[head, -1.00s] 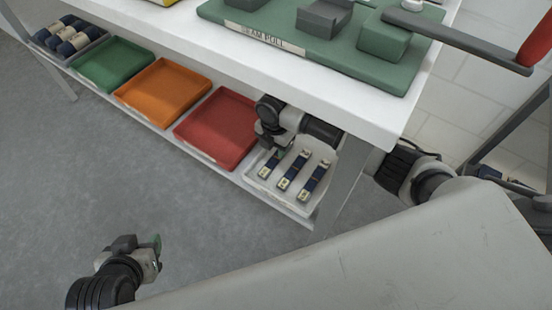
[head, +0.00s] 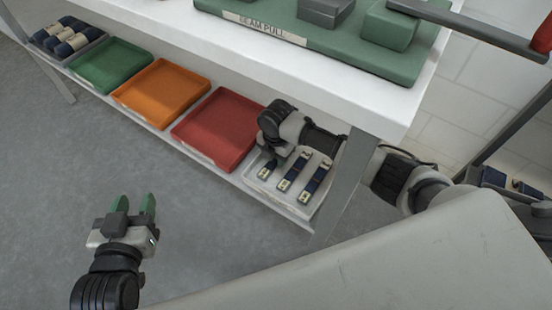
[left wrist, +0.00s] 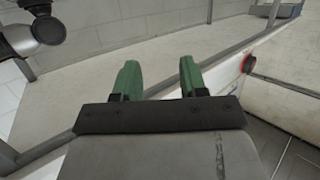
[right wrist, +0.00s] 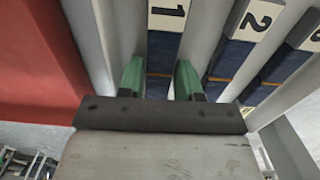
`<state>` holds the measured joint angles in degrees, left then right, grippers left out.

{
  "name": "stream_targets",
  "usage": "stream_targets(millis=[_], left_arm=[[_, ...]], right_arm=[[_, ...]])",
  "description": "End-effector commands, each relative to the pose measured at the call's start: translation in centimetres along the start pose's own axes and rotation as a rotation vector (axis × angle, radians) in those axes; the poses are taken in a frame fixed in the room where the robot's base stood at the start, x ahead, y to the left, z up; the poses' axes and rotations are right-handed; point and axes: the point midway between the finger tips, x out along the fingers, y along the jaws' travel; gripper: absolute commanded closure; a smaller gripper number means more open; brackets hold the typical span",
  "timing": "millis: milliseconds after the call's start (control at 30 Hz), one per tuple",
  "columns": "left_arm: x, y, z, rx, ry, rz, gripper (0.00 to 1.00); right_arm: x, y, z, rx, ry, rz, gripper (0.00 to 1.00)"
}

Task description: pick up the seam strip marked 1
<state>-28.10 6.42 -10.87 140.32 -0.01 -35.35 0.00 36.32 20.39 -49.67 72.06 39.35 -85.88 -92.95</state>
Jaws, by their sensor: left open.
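The seam strip marked 1 (right wrist: 158,80) is dark blue with a cream end label reading 1. It lies in a pale tray, leftmost of three strips, and shows in the head view (head: 265,171). My right gripper (right wrist: 161,82) is low over it, one green finger on each side. The strip fills the gap between the fingers; whether they touch it I cannot tell. In the head view my right fingers (head: 276,160) are partly hidden by the wrist. My left gripper (head: 134,205) is open and empty over the floor, also seen in the left wrist view (left wrist: 161,82).
The strips marked 2 (right wrist: 243,50) and 3 (head: 312,187) lie to the right in the tray (head: 254,178). A red bin (head: 215,130) stands to its left on the low shelf. The white tabletop (head: 340,106) overhangs my right arm. The floor at left is clear.

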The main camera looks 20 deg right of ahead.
Motion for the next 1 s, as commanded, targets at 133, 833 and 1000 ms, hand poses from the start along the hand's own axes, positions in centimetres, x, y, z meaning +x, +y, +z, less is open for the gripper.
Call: stream_targets(millis=[133,833,1000], left_arm=[[0.0,0.0,0.0,0.000,-0.001,0.000,0.57],[-1.5,-0.6,3.3,0.000,-0.275,-0.016,0.57],[-3.7,-1.1,6.0,-0.003,-0.510,-0.031,0.57]], right_arm=[[0.0,0.0,0.0,0.000,0.000,0.000,0.89],[-3.1,0.0,0.1,0.000,0.000,0.002,0.93],[-5.7,0.0,0.1,0.000,-0.001,0.002,0.93]])
